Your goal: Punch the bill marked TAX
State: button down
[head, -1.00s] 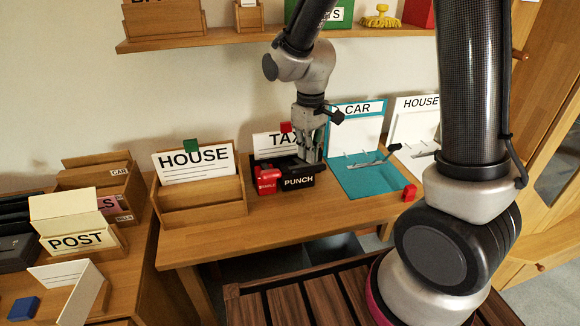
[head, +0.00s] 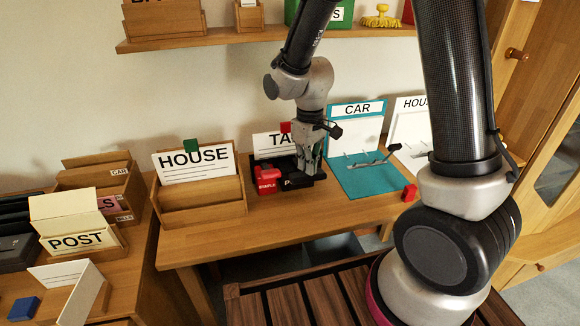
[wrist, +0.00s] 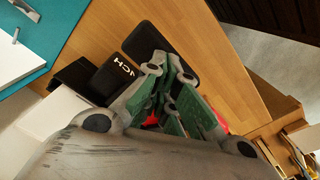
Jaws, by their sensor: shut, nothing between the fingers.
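The bill marked TAX (head: 266,146) stands upright at the back of the table, behind the punch, its right part hidden by my gripper. The black punch (head: 292,183) lies in front of it, its lettering partly covered. The punch also shows in the wrist view (wrist: 116,77). My gripper (head: 308,171) points down at the punch, shut and empty. In the wrist view its fingers (wrist: 180,112) are over the punch's edge; I cannot tell whether they touch it. A red stapler (head: 267,183) sits just left of the punch.
A wooden holder with a HOUSE bill (head: 193,165) stands left of the stapler. A teal CAR clipboard (head: 366,180) and a white HOUSE board (head: 412,130) stand to the right. A red block (head: 409,193) lies near the right edge. The table's front strip is clear.

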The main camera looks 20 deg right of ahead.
jog(key=shift+s+f, duration=0.1)
jog(key=shift+f, duration=0.3)
jog(key=shift+s+f, duration=0.5)
jog(key=shift+f, duration=0.2)
dwell(0.5)
jog(key=shift+r, duration=4.5)
jog(key=s+d+r+m+t, duration=0.4)
jog(key=s+d+r+m, duration=0.2)
jog(key=s+d+r, duration=0.9)
jog(key=s, duration=0.2)
jog(key=shift+s+r, duration=0.15)
jog(key=shift+s, duration=0.25)
